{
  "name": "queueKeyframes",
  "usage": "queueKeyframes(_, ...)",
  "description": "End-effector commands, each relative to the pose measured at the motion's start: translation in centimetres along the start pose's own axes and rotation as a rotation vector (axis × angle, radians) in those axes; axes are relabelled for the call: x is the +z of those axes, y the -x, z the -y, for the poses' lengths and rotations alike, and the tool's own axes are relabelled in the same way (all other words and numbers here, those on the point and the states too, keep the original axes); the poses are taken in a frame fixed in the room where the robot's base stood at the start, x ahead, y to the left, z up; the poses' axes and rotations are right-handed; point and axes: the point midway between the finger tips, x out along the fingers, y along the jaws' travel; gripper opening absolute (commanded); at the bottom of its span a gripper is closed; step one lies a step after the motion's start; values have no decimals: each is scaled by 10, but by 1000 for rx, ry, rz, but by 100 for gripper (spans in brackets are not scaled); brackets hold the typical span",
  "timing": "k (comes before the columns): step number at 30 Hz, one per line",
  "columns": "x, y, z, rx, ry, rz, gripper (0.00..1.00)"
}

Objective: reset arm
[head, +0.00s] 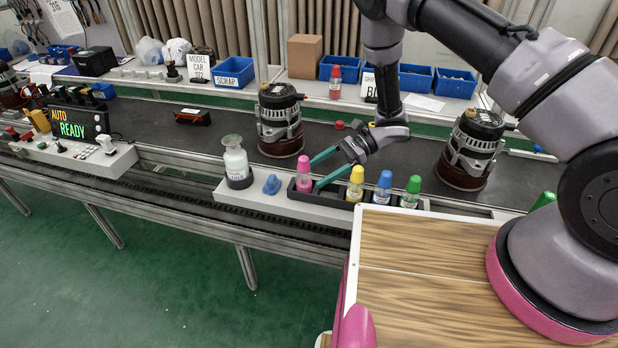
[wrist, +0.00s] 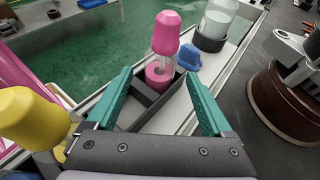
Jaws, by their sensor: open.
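My gripper (head: 318,170) is open, with its green fingers over the black bottle tray (head: 337,198) on the line's front ledge. In the wrist view, the fingers (wrist: 160,105) are spread, with nothing between their tips. The pink-capped bottle (head: 304,174) stands in the left end of the tray, just beyond the fingertips; it also shows in the wrist view (wrist: 164,45). I cannot tell whether a finger touches it. Yellow (head: 355,183), blue (head: 383,187) and green (head: 411,191) capped bottles stand to its right. My arm reaches in from the right.
A white flask (head: 237,163) and a blue object (head: 271,185) sit left of the tray. Alternators stand on the conveyor behind, at left (head: 280,120) and right (head: 471,150). Blue bins (head: 232,72) and a red-capped bottle (head: 335,82) line the back shelf. A wooden top (head: 430,255) lies in front.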

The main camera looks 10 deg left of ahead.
Motion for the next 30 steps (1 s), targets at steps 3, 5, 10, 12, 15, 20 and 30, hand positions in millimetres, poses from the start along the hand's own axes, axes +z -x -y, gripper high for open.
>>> queueKeyframes(3, 0, 26, 1, -4, 0, 0, 85)
queueKeyframes(5, 0, 37, 1, -4, 0, 0, 85)
queueKeyframes(10, 0, 59, 0, -1, 0, 0, 85)
queueKeyframes(12, 0, 63, 0, -1, 0, 0, 85)
queueKeyframes(15, 0, 67, 0, -2, -1, -1, 85)
queueKeyframes(20, 12, 80, 24, -95, -67, -27, 85)
queueKeyframes(30, 112, 242, 148, -863, -738, 70, 85)
